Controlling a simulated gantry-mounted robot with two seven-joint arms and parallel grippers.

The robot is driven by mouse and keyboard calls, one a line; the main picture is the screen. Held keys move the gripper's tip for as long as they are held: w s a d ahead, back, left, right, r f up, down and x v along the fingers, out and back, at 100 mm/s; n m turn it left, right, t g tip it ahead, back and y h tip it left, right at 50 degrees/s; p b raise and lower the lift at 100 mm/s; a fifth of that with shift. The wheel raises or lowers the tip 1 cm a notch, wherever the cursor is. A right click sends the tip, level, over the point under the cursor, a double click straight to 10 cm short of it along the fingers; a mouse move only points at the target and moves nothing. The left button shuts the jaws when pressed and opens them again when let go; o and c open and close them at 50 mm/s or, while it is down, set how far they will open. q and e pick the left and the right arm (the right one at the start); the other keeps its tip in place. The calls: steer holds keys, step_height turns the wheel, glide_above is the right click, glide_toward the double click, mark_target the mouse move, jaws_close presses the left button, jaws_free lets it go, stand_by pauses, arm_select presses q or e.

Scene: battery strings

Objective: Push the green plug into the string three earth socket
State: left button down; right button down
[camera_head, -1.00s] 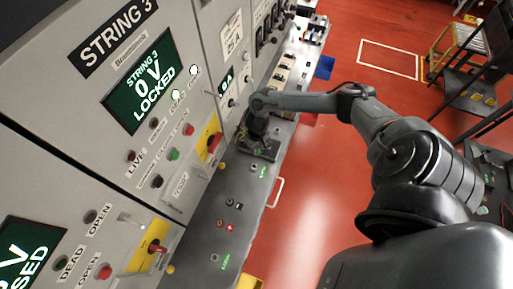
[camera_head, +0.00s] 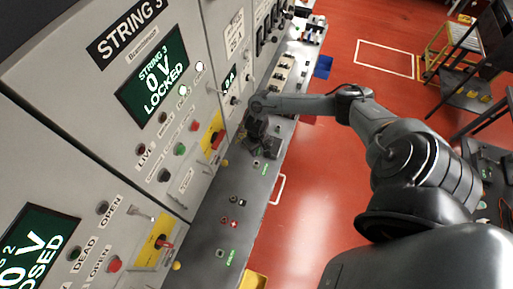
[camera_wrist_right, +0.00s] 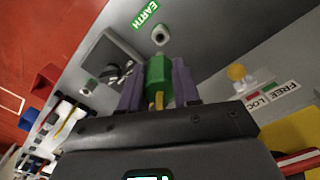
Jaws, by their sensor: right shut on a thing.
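My right gripper (camera_wrist_right: 160,85) is shut on the green plug (camera_wrist_right: 158,75), held between its two fingers in the right wrist view. The plug has a yellow strip at its near end. Just beyond its far end is a round pale socket (camera_wrist_right: 160,36) with a dark hole, beside a green EARTH label (camera_wrist_right: 145,15). A gap shows between plug and socket. In the head view my right gripper (camera_head: 264,146) is low over the grey bench beside the STRING 3 panel (camera_head: 95,105); the plug cannot be made out there. My left gripper is not in view.
The STRING 3 display (camera_head: 155,82) reads 0 V LOCKED. A yellow switch plate (camera_head: 212,133) is on the cabinet beside the gripper. A grey plate (camera_wrist_right: 118,52) and another socket (camera_wrist_right: 88,87) lie left of the plug. Red floor (camera_head: 320,190) is open to the right.

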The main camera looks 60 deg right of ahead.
step_height(320, 180, down, 3)
steer(key=shift+r+b, duration=0.2)
steer(key=shift+b, duration=0.65)
steer(key=shift+f+b, duration=0.85)
steer(key=shift+f, duration=0.7)
steer(key=shift+p, duration=0.4)
steer(key=shift+p, duration=0.35)
steer(key=shift+p, duration=0.4)
steer(key=shift+f, duration=0.4)
stand_by(0.4)
